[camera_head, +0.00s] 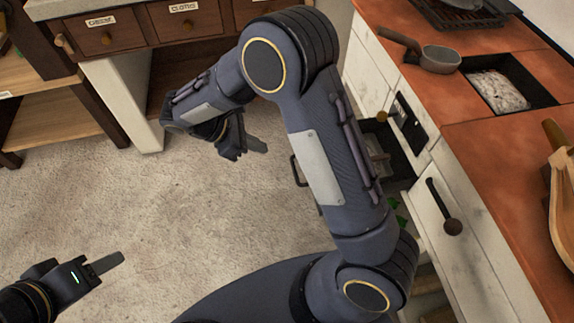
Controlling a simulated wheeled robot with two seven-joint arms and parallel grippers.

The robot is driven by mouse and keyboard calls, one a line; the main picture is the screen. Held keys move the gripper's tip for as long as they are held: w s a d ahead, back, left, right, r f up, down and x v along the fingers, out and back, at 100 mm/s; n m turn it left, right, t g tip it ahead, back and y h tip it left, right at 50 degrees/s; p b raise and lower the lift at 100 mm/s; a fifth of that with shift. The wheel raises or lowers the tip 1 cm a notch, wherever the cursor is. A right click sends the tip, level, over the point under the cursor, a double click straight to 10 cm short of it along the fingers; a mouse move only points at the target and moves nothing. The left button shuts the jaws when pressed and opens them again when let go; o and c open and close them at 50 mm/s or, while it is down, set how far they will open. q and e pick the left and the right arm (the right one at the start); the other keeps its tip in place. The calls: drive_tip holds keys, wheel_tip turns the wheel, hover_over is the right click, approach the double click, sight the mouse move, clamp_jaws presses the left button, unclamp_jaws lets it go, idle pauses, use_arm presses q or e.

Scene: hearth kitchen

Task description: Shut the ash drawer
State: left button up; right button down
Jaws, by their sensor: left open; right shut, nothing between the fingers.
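The ash drawer seems to be the dark pulled-out drawer low in the front of the white, orange-topped unit. Part of its inside (378,158) shows to the right of my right arm, and a dark bar handle (297,171) shows to the left of it. My arm hides the middle of the drawer. My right gripper (256,146) is shut and empty, left of the handle and apart from it. My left gripper (108,268) is open and empty over the floor at the lower left, far from the drawer.
A saucepan (440,58) stands on the orange worktop (472,140) beside a recessed ash-grey bed (498,90). A white front with a dark handle (440,205) is to the right. Labelled wooden drawers (105,36) stand at the back. The carpeted floor (190,215) is clear.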

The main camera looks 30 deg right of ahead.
drive_tip(key=f, duration=0.1)
drive_tip(key=b, duration=0.5)
hover_over(293, 168)
wheel_tip(293, 168, down, 7)
drive_tip(key=shift+s+d+r, duration=0.1)
drive_tip(key=shift+s+d, duration=0.1)
drive_tip(key=shift+d, duration=0.4)
drive_tip(key=s+d+p, duration=0.1)
drive_tip(key=d, duration=0.6)
drive_tip(key=s+d+p, duration=0.1)
drive_tip(key=s+d, duration=0.1)
drive_tip(key=d, duration=0.5)
drive_tip(key=s+d+p, duration=0.1)
drive_tip(key=s+d, duration=0.1)
drive_tip(key=d, duration=0.5)
drive_tip(key=shift+d, duration=0.2)
